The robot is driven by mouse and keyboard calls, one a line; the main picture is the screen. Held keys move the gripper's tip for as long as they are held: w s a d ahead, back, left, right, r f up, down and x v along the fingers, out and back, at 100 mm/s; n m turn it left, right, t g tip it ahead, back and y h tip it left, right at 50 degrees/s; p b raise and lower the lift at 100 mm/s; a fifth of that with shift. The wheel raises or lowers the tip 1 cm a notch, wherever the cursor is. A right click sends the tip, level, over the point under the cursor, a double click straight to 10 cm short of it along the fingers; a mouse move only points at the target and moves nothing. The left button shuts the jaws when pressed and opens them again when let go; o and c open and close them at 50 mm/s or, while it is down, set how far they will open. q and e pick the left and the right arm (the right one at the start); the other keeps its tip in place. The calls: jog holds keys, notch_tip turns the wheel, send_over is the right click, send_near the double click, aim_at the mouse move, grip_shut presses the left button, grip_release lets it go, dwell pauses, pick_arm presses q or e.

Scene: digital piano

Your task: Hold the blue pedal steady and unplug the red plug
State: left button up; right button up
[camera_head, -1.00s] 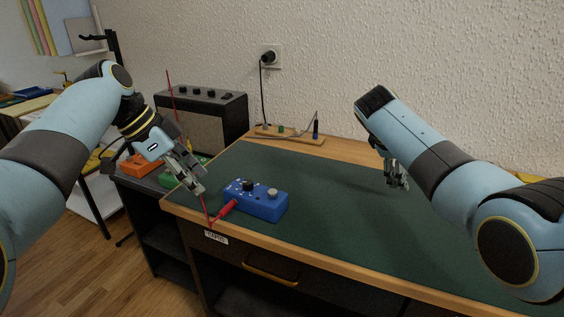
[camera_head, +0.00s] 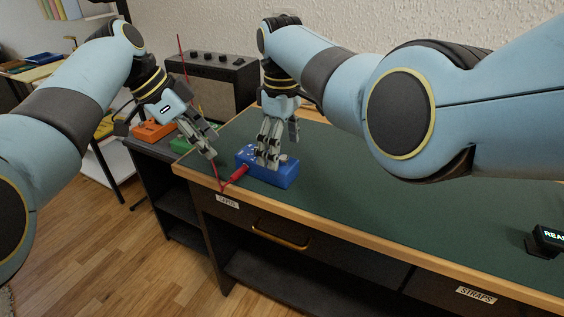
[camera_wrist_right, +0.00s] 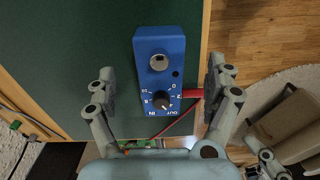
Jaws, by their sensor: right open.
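The blue pedal (camera_head: 280,180) sits near the front left edge of the green desk mat. The red plug (camera_head: 238,173) is in the pedal's left side, with a thin red cable running off it toward the desk edge. My right gripper (camera_head: 268,165) points down over the pedal. In the right wrist view its open fingers (camera_wrist_right: 160,88) stand on either side of the pedal (camera_wrist_right: 160,42), and the plug (camera_wrist_right: 192,93) shows beside the right finger. My left gripper (camera_head: 211,156) is above and left of the plug, apart from it; its jaw gap is unclear.
An amplifier (camera_head: 218,80) stands behind on the left. Orange (camera_head: 153,130) and green (camera_head: 182,144) pedals sit on a lower shelf left of the desk. A small dark display (camera_head: 546,240) is at the right. The mat (camera_head: 400,215) is clear right of the pedal.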

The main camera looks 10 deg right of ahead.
aim_at(282, 170)
notch_tip(282, 170, down, 7)
jog(key=shift+r, duration=0.15)
jog(key=shift+c, duration=0.3)
jog(key=c, duration=1.6)
pick_arm(q)
jog(key=shift+c, duration=0.2)
pick_arm(e)
jog(key=shift+o, duration=0.2)
